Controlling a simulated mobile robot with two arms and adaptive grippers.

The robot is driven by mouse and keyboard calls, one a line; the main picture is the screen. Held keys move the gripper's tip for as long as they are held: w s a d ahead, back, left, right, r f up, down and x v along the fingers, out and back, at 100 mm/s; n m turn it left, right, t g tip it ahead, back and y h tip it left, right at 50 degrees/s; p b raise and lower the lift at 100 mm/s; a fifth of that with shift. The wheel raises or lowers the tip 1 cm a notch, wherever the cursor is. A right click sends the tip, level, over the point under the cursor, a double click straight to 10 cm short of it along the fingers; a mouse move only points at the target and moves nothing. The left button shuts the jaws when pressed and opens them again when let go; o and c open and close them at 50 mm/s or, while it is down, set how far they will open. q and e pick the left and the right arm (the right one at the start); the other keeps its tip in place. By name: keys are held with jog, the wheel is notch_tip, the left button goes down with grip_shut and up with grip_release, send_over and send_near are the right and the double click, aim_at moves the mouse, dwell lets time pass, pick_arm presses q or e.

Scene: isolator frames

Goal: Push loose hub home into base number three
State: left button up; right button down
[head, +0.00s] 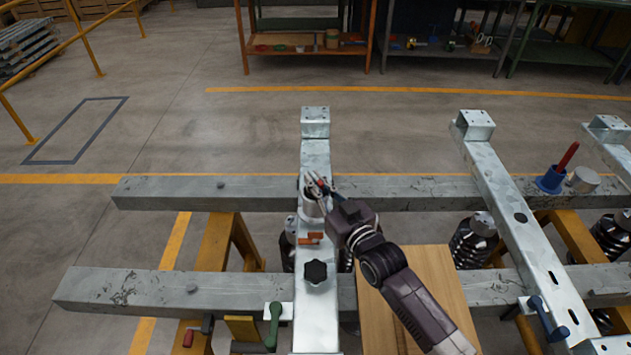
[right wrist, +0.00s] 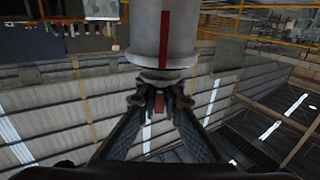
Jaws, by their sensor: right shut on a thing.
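My right gripper (head: 319,186) is over the metal cross rail in the head view, at a pale grey cylinder (head: 312,207). In the right wrist view, the gripper (right wrist: 160,100) is shut at the narrow neck of a light grey cylinder with a red stripe (right wrist: 148,40). This looks like the hub, but I cannot tell for sure. Dark coiled isolator bases stand under the rails: one at the left (head: 290,236), one in the middle (head: 470,245) and one at the right (head: 611,235). I cannot read any number on them. My left gripper is not in view.
A blue cup with a red rod (head: 550,180) and a grey cylinder (head: 584,179) stand at right. Green (head: 274,322) and blue (head: 546,318) clamp handles stick up in front. A wooden board (head: 440,285) lies under my arm.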

jog(key=shift+w+r, duration=0.1)
jog(key=shift+r, duration=0.35)
jog(key=shift+f+b, duration=1)
jog(key=shift+f, duration=0.65)
jog(key=c, duration=2.3)
grip_release()
jog(key=shift+c, duration=0.2)
jog(key=o, duration=0.3)
jog(key=shift+s+f, duration=0.2)
jog(key=shift+f, duration=0.45)
jog(key=shift+s+d+r, duration=0.1)
jog(key=shift+s+d, duration=0.1)
jog(key=v, duration=1.1)
jog(key=shift+s+r, duration=0.2)
jog(key=shift+r, duration=0.2)
